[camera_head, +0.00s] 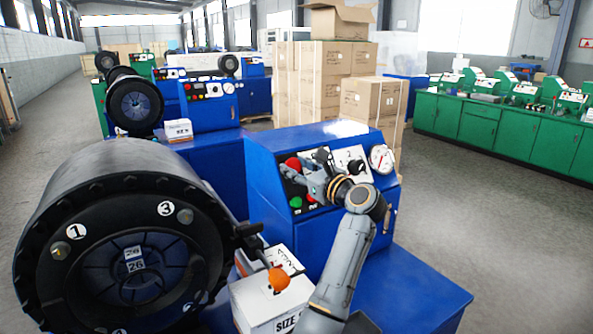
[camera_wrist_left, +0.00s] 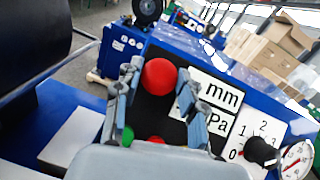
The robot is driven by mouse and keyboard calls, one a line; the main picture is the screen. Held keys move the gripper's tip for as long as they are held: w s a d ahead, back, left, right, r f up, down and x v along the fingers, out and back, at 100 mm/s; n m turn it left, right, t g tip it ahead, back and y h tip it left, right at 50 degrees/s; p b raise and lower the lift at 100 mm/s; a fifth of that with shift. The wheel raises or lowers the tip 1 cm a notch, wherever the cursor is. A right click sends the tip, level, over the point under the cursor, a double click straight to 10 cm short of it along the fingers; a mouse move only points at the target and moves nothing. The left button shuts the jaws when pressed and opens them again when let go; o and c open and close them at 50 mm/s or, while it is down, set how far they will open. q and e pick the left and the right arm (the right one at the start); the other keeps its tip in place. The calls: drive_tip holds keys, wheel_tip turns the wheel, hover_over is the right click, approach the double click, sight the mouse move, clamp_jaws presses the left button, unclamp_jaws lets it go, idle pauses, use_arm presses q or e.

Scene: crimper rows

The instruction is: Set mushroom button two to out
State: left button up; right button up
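A red mushroom button (camera_head: 293,164) sits on the sloped control panel of the near blue crimper (camera_head: 270,155). In the left wrist view the red mushroom button (camera_wrist_left: 159,76) appears large and round, on a black plate. My left gripper (camera_head: 305,174) is at the panel, close to the button. In the wrist view its two fingers (camera_wrist_left: 160,98) stand apart on either side of the button, with nothing held. I cannot tell whether they touch it, or whether the button is in or out. No number for it is readable. My right gripper is not in view.
A green button (camera_wrist_left: 127,136) and a smaller red one (camera_wrist_left: 156,140) lie below. A black knob (camera_wrist_left: 262,151) and a dial gauge (camera_head: 381,158) are to the right.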

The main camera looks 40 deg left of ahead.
use_arm(q)
drive_tip(key=o, duration=0.3)
drive_tip(key=shift+d+r, duration=0.15)
drive_tip(key=shift+d, duration=0.4)
drive_tip(key=s+d, duration=0.2)
drive_tip(key=d, duration=0.9)
drive_tip(key=shift+s, duration=0.2)
